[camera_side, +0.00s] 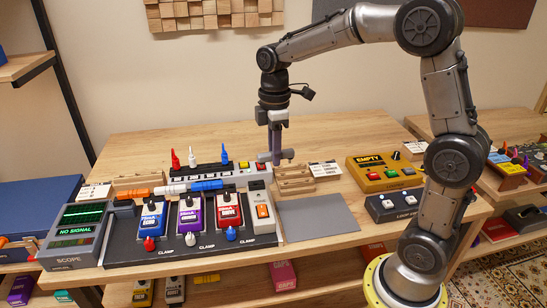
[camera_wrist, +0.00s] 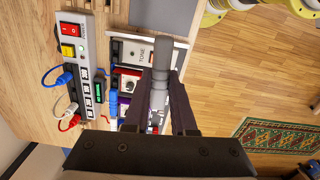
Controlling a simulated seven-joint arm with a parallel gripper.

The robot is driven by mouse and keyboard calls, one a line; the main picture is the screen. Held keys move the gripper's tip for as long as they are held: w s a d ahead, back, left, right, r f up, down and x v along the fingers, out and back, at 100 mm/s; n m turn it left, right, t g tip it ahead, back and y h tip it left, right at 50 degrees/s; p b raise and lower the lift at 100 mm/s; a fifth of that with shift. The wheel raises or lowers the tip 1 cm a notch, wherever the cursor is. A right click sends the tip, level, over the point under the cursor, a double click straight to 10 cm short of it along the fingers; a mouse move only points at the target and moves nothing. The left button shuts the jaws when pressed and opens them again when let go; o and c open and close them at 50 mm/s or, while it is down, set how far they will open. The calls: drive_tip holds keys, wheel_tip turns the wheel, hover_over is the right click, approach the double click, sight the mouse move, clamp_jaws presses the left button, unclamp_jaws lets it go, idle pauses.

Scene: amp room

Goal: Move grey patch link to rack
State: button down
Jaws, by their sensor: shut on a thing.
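My gripper (camera_side: 275,140) is shut on the grey patch link (camera_side: 277,156) and holds it in the air above the back right part of the pedalboard. In the wrist view the link (camera_wrist: 162,55) sits between the two dark fingers (camera_wrist: 158,105). Its lower part is partly hidden by the fingers. A small slatted wooden rack (camera_side: 295,187) stands on the table just right of the power strip. The link is above and slightly left of it in the side view, apart from it.
The pedalboard (camera_side: 128,243) holds several pedals, with an orange link (camera_side: 166,190) and a blue link (camera_side: 207,185) along its back. The power strip (camera_side: 207,178) with upright plugs lies behind. A grey mat (camera_side: 317,218) is bare. A yellow pedal (camera_side: 378,174) stands at right.

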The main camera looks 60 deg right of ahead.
drive_tip(key=w+d, duration=0.4)
drive_tip(key=w, duration=0.1)
drive_tip(key=m, duration=0.1)
hover_over(289, 165)
wheel_tip(289, 165, down, 10)
drive_tip(key=shift+f, duration=3.3)
drive_tip(key=shift+s+a+f, duration=0.1)
drive_tip(key=shift+s+f, duration=0.05)
drive_tip(key=shift+f, duration=1.15)
